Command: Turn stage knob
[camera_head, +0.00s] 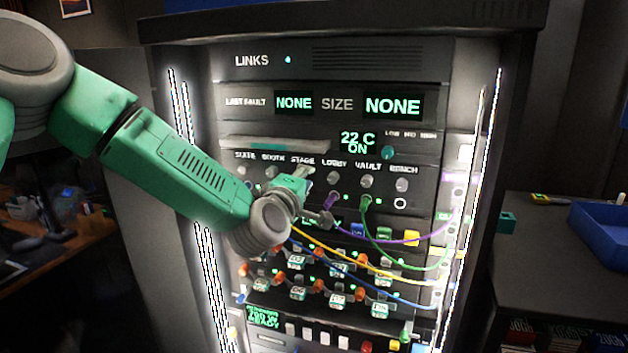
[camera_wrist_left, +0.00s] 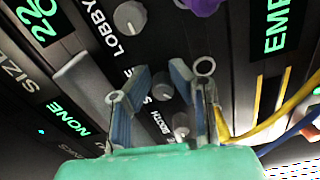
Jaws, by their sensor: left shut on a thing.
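The stage knob (camera_wrist_left: 162,91) is a small grey round knob on the dark rack panel. In the left wrist view it sits between the two fingers of my left gripper (camera_wrist_left: 161,74), and the gripper is shut on it. In the head view my left gripper (camera_head: 303,177) is at the panel just below the STAGE label (camera_head: 302,161), and it hides the knob there. My right gripper is not in view.
The lobby knob (camera_head: 333,178) and vault knob (camera_head: 366,181) are close to the right of my gripper. Purple, green, yellow and blue cables (camera_head: 400,239) hang below and right. A blue tray (camera_head: 600,232) stands on the right-hand table.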

